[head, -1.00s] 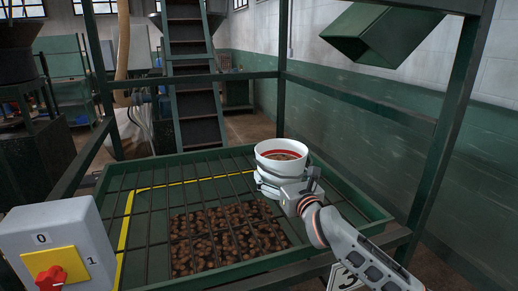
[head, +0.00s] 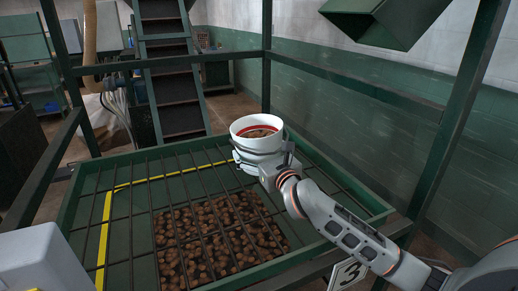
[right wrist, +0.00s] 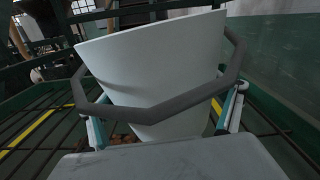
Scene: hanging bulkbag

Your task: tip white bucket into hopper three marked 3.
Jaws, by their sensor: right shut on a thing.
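The white bucket (head: 256,140) is nearly upright above the grid of hopper three, with a red band inside its rim and brown contents showing. My right gripper (head: 268,168) is shut on it from the near right side. In the right wrist view the bucket wall (right wrist: 155,75) fills the middle, between the two fingers, with a dark angular band around it. Hopper three (head: 120,235) is a green tray under dark bars, with a yellow line and a heap of brown pieces (head: 215,240) inside. Its plate marked 3 (head: 347,274) hangs at the near right. My left gripper is out of view.
Green frame posts (head: 267,70) and rails surround the hopper. A green chute (head: 385,22) hangs at upper right. A grey control box (head: 40,262) stands at the near left. A stepped conveyor (head: 172,75) rises behind.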

